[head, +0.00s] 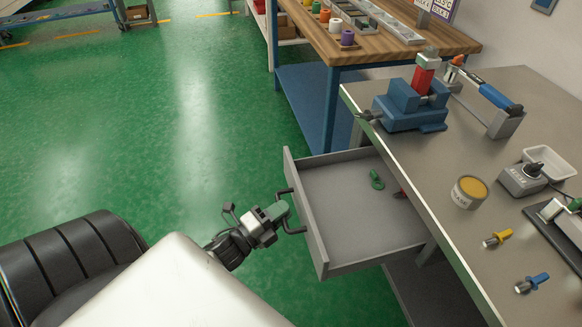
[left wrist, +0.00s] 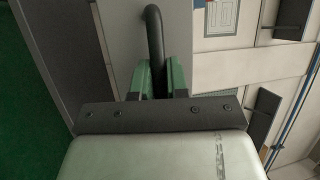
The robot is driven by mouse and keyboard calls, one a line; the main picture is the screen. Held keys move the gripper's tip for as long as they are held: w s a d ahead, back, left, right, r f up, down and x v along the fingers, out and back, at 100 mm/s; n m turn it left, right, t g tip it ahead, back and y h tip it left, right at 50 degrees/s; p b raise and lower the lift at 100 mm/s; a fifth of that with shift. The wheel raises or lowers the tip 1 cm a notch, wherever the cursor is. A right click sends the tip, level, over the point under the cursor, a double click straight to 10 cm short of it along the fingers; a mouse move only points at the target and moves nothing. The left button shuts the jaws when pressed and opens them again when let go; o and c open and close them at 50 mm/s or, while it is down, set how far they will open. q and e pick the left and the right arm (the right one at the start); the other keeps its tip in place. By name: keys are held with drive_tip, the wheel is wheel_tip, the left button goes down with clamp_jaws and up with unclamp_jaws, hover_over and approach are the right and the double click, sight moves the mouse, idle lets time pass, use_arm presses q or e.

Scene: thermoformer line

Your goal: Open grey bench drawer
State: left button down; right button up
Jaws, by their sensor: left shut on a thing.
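The grey bench drawer (head: 345,217) stands pulled out from under the grey bench (head: 420,160) in the head view. Its inside shows, with a small green item (head: 377,180) and a partly hidden red item (head: 400,194) at the back. A dark bar handle (head: 293,212) is on its front. My left gripper (head: 283,211) is at the handle and shut on it. In the left wrist view the green fingers (left wrist: 160,80) are on either side of the dark handle bar (left wrist: 154,40). My right gripper is not in view.
On the bench are a blue vise (head: 405,108), a tin (head: 468,191), a yellow-tipped piece (head: 497,239) and a blue-tipped piece (head: 532,283). A wooden-topped table (head: 385,45) stands behind. Green floor (head: 190,130) is clear to the left of the drawer.

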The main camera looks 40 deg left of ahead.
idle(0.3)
use_arm(q)
drive_tip(key=c, duration=1.1)
unclamp_jaws()
drive_tip(key=shift+c, duration=0.2)
drive_tip(key=shift+s, duration=0.15)
drive_tip(key=b+v, duration=0.1)
drive_tip(key=v, duration=0.9)
drive_tip(key=shift+s, duration=0.25)
drive_tip(key=shift+a+f, duration=0.1)
drive_tip(key=shift+a, duration=0.05)
